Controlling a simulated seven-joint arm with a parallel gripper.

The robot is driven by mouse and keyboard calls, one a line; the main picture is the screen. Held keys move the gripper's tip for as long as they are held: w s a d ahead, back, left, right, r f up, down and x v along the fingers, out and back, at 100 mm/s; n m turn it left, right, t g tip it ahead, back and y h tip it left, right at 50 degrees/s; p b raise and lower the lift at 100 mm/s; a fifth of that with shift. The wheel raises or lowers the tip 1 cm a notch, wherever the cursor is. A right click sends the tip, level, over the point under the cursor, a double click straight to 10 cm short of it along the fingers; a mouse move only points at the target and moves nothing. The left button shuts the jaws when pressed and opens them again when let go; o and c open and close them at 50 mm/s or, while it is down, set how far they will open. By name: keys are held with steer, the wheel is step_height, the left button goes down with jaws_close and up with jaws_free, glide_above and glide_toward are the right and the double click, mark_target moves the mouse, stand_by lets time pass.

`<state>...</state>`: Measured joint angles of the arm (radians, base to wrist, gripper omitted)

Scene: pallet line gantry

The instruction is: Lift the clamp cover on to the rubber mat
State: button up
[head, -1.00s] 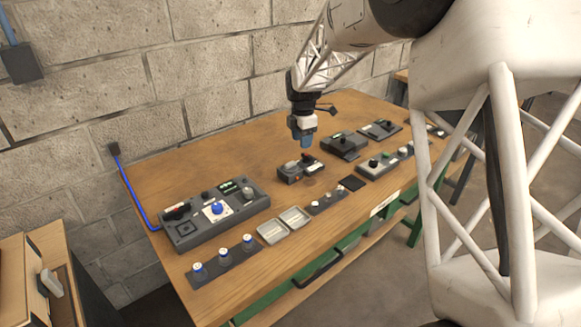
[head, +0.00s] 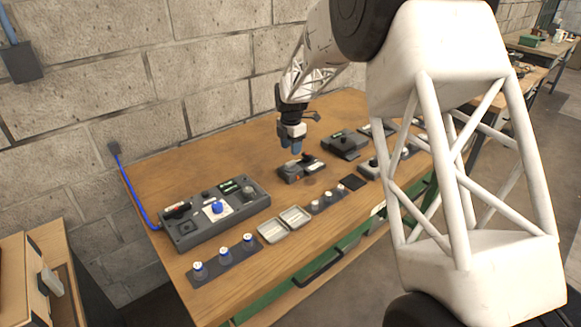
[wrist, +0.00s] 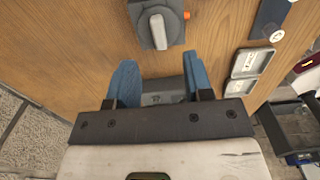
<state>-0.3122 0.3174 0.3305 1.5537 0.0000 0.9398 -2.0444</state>
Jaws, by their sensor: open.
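My gripper (head: 293,150) is open and empty, with blue fingers pointing down. It hangs above and just behind a small dark clamp unit (head: 301,168), apart from it. In the wrist view, the two fingers (wrist: 158,85) are spread wide, and a grey block with a lever knob and an orange part (wrist: 157,25) lies beyond them. It looks like part of that unit. I cannot tell which part of it is the cover. A small black square (head: 353,182), apparently the rubber mat, lies flat and bare near the bench's front edge.
A large control box (head: 216,213) stands at the left. Another dark unit (head: 344,145) stands to the right. The bench behind the control box is bare.

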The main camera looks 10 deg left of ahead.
mark_target(291, 162)
steer(key=shift+f, duration=0.65)
steer(key=shift+f, duration=0.15)
steer(key=shift+f, duration=2.45)
jaws_close()
steer(key=shift+r, duration=0.1)
